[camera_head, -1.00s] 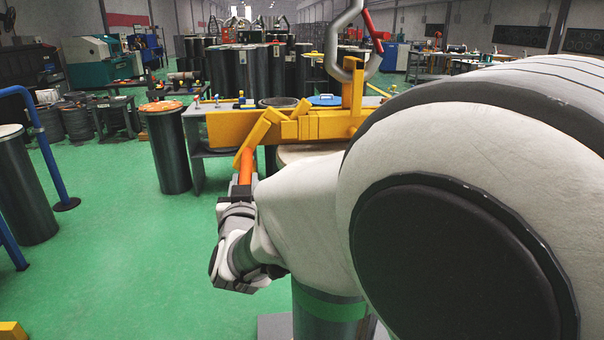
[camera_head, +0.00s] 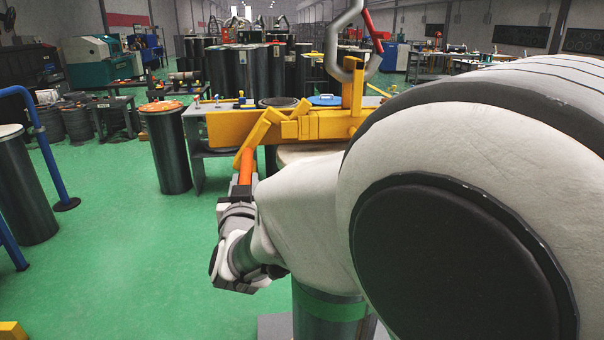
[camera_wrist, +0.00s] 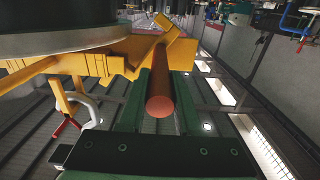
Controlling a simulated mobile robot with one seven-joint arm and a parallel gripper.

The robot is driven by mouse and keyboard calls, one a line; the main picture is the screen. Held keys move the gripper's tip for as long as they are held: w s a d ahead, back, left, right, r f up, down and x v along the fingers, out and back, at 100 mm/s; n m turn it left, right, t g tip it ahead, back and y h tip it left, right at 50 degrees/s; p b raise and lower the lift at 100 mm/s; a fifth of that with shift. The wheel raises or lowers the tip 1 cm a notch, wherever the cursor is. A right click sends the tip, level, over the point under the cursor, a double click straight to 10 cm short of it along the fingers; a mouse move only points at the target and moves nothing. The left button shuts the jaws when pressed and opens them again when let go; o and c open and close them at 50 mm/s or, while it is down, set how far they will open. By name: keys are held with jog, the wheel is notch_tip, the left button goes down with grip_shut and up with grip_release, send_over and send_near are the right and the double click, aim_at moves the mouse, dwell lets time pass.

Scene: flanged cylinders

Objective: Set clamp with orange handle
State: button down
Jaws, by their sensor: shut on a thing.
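The yellow clamp (camera_head: 318,127) hangs from a grey hook above a cylinder with a pale top. Its orange handle (camera_head: 246,166) points down at the left end of the clamp. My gripper (camera_head: 241,194) is shut on the handle from below. In the wrist view the orange handle (camera_wrist: 161,98) lies between the two dark fingers of my gripper (camera_wrist: 158,108), and the yellow clamp (camera_wrist: 95,64) runs off to the left. My arm hides the right end of the clamp and much of the cylinder beneath it.
A grey hook (camera_head: 346,45) with a red latch stands over the clamp. A dark cylinder with an orange lid (camera_head: 162,107) stands to the left, near a grey table (camera_head: 212,152). A blue rail (camera_head: 50,150) is at far left. Green floor (camera_head: 120,240) at left is clear.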

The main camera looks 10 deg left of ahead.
jog(key=shift+f, duration=0.1)
jog(key=w+d+f+n+b, duration=0.1)
jog(key=d+f+n, duration=0.3)
jog(key=n, duration=0.3)
jog(key=shift+d+f, duration=0.4)
jog(key=shift+f, duration=0.05)
jog(key=shift+w, duration=0.1)
jog(key=c, duration=0.6)
grip_release()
jog(key=shift+d, duration=0.1)
